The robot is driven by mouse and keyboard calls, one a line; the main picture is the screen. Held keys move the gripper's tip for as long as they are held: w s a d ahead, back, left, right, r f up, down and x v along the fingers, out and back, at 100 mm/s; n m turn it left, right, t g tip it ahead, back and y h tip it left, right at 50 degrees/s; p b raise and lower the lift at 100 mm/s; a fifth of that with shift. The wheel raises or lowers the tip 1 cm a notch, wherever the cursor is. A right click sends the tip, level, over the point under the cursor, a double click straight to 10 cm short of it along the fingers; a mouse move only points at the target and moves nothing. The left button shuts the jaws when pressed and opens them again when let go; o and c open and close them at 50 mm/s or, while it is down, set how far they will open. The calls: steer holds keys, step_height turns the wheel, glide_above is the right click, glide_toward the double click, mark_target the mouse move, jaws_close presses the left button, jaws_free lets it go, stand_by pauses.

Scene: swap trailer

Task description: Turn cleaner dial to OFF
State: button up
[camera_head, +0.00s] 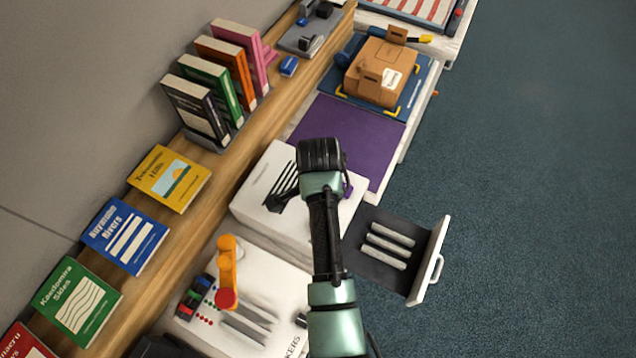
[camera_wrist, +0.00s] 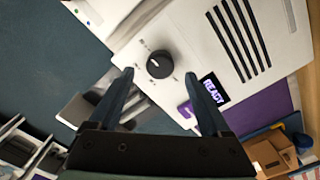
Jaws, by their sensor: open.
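The cleaner is a white box (camera_head: 265,221) on the bench, with its slotted vents also showing in the wrist view (camera_wrist: 240,38). Its round black dial (camera_wrist: 159,64) is on the same face as a lit READY display (camera_wrist: 213,89). Small marks ring the dial, too small to read; a light pointer mark seems to face left, but I cannot tell its setting. My gripper (camera_wrist: 159,75) is open, one finger on each side of the dial in the wrist view. I cannot tell whether they touch it. In the head view my arm hides the dial and part of the cleaner.
An open drawer (camera_head: 371,268) with pale bars juts out to the right below the cleaner. A purple mat (camera_head: 350,125) and a cardboard box (camera_head: 380,72) lie beyond. An orange lever (camera_head: 227,262) stands nearer. Books (camera_head: 170,178) line the wooden shelf at left. Open floor lies right.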

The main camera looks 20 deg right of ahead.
steer(key=shift+f, duration=1.85)
jaws_close()
